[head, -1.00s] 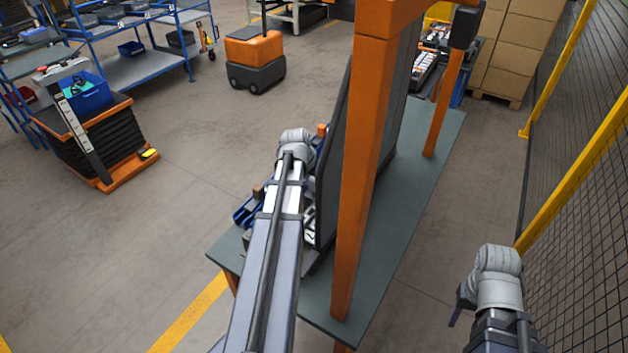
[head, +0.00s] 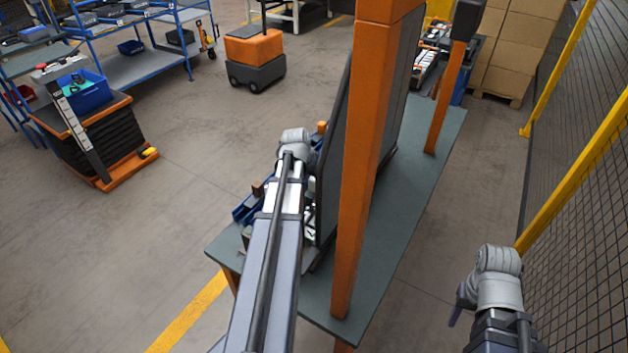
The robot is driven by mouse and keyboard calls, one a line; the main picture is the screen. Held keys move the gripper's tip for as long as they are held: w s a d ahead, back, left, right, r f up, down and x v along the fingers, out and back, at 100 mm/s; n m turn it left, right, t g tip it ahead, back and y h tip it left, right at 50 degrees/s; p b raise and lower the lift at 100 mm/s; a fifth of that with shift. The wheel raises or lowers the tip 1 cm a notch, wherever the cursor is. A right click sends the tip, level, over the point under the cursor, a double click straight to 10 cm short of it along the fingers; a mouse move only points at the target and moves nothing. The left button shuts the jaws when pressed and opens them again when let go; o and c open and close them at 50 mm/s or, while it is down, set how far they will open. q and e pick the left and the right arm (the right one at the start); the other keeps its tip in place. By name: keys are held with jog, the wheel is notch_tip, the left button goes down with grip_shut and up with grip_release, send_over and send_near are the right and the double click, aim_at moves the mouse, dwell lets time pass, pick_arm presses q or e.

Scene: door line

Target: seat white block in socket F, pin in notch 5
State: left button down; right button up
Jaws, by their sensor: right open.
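I cannot make out the white block, socket F or notch 5 in the head view. A dark upright panel (head: 338,150) stands on a grey-green table (head: 400,225), and my left arm reaches along its left side. My left gripper is hidden beyond its own wrist, so its fingers and anything in them do not show. My right gripper (head: 458,302) is off the table's right side, mostly hidden by its wrist. A dark finger shows, and the gripper is open, apart from the table and panel.
An orange post (head: 362,170) rises from the table beside the panel. Blue bins (head: 247,208) and small parts lie left of the panel, partly behind my left arm. A yellow-framed mesh fence (head: 585,170) stands close to my right arm. Floor left of the table is open.

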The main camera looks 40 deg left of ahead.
aim_at(314, 189)
pick_arm(q)
jog(key=shift+f+b, duration=1.8)
jog(key=shift+f, duration=0.2)
jog(key=shift+c, duration=2)
grip_release()
jog(key=shift+r, duration=0.1)
jog(key=p+v, duration=0.7)
jog(key=shift+s+d+r, duration=0.1)
jog(key=shift+s+r, duration=0.1)
jog(key=shift+r, duration=0.15)
